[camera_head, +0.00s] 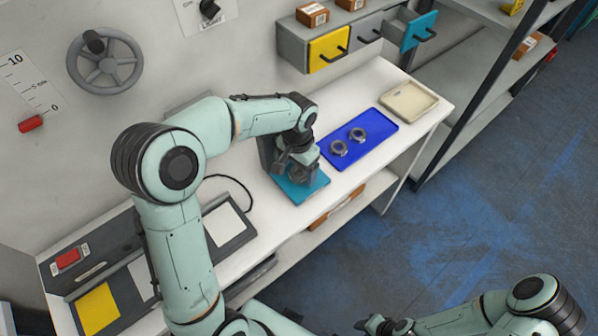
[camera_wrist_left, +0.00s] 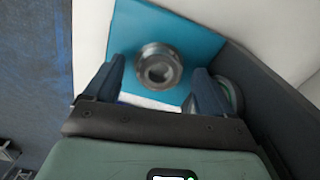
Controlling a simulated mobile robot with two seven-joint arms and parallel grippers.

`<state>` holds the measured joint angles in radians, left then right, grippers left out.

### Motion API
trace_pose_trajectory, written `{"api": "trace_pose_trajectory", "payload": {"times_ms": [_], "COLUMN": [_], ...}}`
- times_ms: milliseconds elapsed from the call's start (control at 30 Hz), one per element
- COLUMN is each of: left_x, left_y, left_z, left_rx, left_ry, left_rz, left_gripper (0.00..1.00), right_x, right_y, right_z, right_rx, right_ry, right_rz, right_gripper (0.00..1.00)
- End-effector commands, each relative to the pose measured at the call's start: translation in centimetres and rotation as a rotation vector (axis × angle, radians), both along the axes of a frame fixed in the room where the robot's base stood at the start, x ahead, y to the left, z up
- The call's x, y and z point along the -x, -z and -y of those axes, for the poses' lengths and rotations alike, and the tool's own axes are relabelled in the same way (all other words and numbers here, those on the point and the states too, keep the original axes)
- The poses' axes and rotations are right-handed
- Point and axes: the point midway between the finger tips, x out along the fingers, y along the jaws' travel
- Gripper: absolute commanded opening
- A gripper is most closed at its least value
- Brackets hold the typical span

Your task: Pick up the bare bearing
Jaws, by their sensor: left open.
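A round metal bearing (camera_wrist_left: 159,66) lies on a teal pad (camera_wrist_left: 203,42), seen in the left wrist view between the fingers of my left gripper (camera_wrist_left: 158,75). The fingers are open and I see no clear contact. In the head view my left gripper (camera_head: 297,168) reaches down over the teal pad (camera_head: 301,195) and largely hides the bearing. Two more bearings, a nearer one (camera_head: 338,148) and a farther one (camera_head: 358,134), lie on a blue mat (camera_head: 376,142). My right gripper (camera_head: 377,325) is at the bottom edge, its jaw state unclear.
A beige tray (camera_head: 408,101) stands at the bench's far end. A dark panel (camera_head: 229,226) lies left of the teal pad. Wall drawers (camera_head: 328,50) are behind the mat, and a shelf rack (camera_head: 470,90) is at the right. In the wrist view another round item (camera_wrist_left: 233,96) is partly behind a finger.

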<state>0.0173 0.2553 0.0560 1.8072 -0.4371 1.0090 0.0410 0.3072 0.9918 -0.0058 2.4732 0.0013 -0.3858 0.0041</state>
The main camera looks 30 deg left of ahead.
Motion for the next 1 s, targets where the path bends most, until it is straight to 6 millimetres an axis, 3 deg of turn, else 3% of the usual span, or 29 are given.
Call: {"api": "trace_pose_trajectory", "payload": {"times_ms": [300, 500, 833, 1000], "left_x": [0.0, 0.0, 0.0, -0.1], "left_y": [0.6, 0.6, 0.3, -1.1], "left_z": [0.0, 0.0, 0.0, 0.0], "left_rx": [0.000, 0.000, 0.001, 0.000], "left_ry": [0.000, 0.000, 0.000, 0.000], "left_rz": [0.000, 0.001, 0.003, 0.005], "left_gripper": [0.81, 0.19, 0.19, 0.19], "right_x": [0.0, 0.0, 0.0, -0.1], "right_y": [0.1, 0.1, 0.0, -0.2], "right_z": [0.0, 0.0, 0.0, 0.0], "right_rx": [0.000, 0.000, 0.000, 0.000], "right_ry": [0.000, 0.000, 0.000, 0.000], "right_rz": [0.000, 0.000, 0.000, 0.001], "right_gripper": [0.36, 0.36, 0.36, 0.36]}}
